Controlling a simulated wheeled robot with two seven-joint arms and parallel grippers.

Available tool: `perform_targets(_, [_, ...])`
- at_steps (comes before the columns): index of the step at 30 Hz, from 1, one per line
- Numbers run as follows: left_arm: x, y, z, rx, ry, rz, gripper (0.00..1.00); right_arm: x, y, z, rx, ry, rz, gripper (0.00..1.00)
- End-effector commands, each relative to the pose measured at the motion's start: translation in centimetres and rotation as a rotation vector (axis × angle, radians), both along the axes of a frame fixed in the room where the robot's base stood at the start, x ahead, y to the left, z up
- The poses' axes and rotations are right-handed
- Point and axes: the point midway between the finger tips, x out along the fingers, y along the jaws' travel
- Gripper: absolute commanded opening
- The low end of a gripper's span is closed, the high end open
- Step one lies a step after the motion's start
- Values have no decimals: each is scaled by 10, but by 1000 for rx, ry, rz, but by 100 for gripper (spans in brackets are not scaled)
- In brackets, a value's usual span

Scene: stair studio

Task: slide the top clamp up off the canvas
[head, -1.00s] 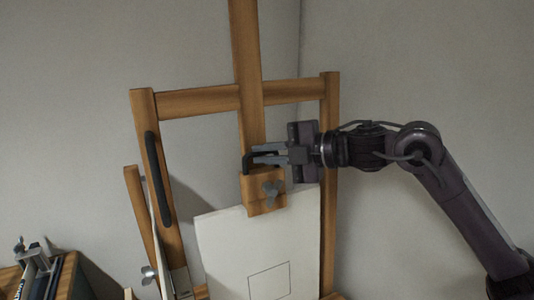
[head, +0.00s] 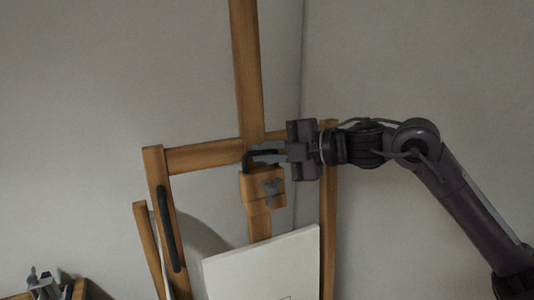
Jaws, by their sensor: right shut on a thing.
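The top clamp (head: 263,189) is a wooden block with a grey wing knob (head: 271,192) on its front and a dark handle (head: 247,162) on top. It sits on the easel's upright mast (head: 247,75). My right gripper (head: 262,153) comes in from the right and is shut on the handle. The white canvas (head: 262,268) stands below, slightly tilted. A stretch of bare mast shows between the clamp's underside and the canvas's top edge, so they are apart. The canvas's lower part is out of frame. My left gripper is out of view.
The easel's crossbar (head: 205,157) runs behind the clamp between two side posts. A black handle bar (head: 169,229) is on the left post. A wooden box with grey tools (head: 45,284) is at the bottom left. The mast above the clamp is clear.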

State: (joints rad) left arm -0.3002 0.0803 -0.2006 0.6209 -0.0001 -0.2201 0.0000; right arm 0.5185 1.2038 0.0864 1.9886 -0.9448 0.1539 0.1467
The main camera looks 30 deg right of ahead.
Motion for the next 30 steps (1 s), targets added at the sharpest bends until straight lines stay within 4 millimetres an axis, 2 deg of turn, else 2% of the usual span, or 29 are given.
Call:
perform_targets(4, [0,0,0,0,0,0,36,0,-1,1,1,-4,-3,0])
perform_targets(5, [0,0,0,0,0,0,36,0,-1,1,1,-4,-3,13])
perform_targets(9, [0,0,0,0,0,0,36,0,-1,0,0,-3,-2,32])
perform_targets(20, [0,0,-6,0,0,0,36,-3,-3,-2,0,0,-1,33])
perform_targets(30, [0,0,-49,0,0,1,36,-37,-32,4,-2,-1,-5,33])
